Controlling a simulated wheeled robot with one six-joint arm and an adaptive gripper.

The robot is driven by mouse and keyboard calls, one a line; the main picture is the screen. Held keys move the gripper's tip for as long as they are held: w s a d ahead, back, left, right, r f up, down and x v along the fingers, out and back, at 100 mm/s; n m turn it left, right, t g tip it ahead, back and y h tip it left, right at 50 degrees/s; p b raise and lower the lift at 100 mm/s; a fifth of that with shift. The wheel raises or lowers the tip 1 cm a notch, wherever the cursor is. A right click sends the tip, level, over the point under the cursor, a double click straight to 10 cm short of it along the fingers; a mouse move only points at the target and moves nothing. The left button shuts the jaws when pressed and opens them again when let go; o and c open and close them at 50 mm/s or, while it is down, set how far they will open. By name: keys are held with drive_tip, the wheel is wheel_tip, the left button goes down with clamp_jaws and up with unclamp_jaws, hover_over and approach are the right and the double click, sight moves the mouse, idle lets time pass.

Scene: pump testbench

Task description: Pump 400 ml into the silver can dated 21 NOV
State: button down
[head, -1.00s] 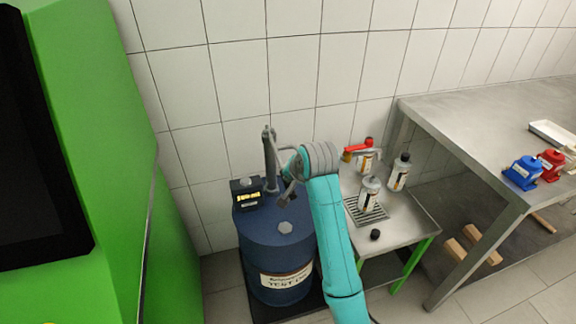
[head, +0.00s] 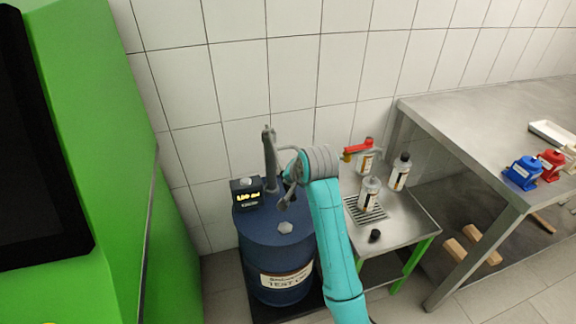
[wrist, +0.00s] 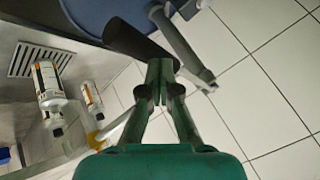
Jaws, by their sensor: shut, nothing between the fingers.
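The blue drum (head: 270,240) carries a grey hand pump (head: 270,160) and a small black display (head: 246,194) with yellow digits, too small to read surely. A silver can (head: 369,195) without a cap stands upright on the grate (head: 366,210) of the side table. Another silver can (head: 400,172) with a dark cap stands behind right, and a third (head: 365,160) at the back, partly hidden. Their dates are not legible. My gripper (wrist: 163,68) is shut and empty, with its tips at the dark pump lever (wrist: 135,42); contact is unclear.
A red-handled valve (head: 358,147) is near the back can. A loose black cap (head: 375,236) lies at the table's front. A steel workbench (head: 470,130) on the right holds blue (head: 522,173) and red (head: 551,163) devices. A green cabinet (head: 110,120) stands left.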

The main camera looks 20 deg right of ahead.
drive_tip(key=shift+s+f, duration=0.1)
drive_tip(key=shift+f, duration=0.85)
idle(1.0)
drive_tip(key=shift+r, duration=0.1)
idle(0.4)
wheel_tip(320, 180, up, 10)
drive_tip(key=w, duration=0.1)
idle(1.5)
drive_tip(key=shift+r, duration=0.1)
drive_tip(key=r, duration=0.4)
drive_tip(key=shift+w+r, duration=0.3)
drive_tip(key=shift+r, duration=0.1)
idle(0.9)
